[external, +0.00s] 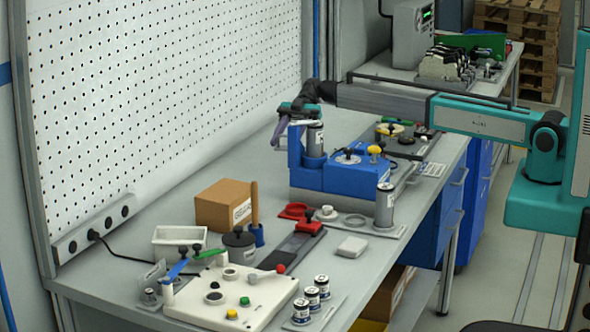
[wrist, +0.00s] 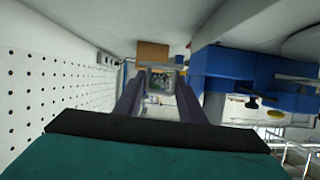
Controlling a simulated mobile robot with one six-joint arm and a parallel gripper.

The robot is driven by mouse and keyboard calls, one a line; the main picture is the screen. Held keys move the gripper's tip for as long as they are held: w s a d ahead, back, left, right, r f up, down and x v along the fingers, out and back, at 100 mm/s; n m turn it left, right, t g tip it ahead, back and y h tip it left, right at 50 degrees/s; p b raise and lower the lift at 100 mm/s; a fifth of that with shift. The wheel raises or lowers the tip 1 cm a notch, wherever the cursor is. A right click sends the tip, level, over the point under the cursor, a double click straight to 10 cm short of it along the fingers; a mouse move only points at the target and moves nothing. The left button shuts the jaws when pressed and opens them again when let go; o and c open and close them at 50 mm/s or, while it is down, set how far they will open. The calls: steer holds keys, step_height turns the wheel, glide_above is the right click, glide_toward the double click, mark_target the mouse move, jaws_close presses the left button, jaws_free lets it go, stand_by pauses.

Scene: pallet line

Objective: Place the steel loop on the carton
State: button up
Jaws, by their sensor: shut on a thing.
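The carton (external: 224,206), a brown box with a white label, stands on the bench near the pegboard; it also shows at the top middle of the wrist view (wrist: 153,51). My gripper (external: 279,138) is raised above the bench, by the left end of the blue fixture, behind and to the right of the carton. In the wrist view its two purple fingers (wrist: 160,88) close on a small grey, frame-like thing, seemingly the steel loop (wrist: 160,69). The loop is small and unclear there. I cannot make it out at the fingers in the external view.
The blue fixture (external: 345,176) with a grey cylinder stands right below my arm. A white tray (external: 178,240), a dark round pot (external: 239,246) and a brown peg in a blue holder (external: 255,215) crowd the carton's front. The pegboard (external: 165,90) walls the left side.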

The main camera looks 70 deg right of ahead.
steer(key=shift+w, duration=0.35)
steer(key=w+a+m+t, duration=0.1)
steer(key=w+m+t, duration=0.2)
steer(key=w, duration=0.1)
step_height(320, 180, up, 9)
steer(key=b, duration=0.3)
glide_above(238, 182)
steer(key=shift+w+d+r+n, duration=0.1)
steer(key=shift+r+n, duration=0.1)
steer(key=shift+n, duration=0.1)
steer(key=shift+f, duration=0.1)
steer(key=shift+f+p, duration=0.9)
steer(key=shift+f, duration=2.2)
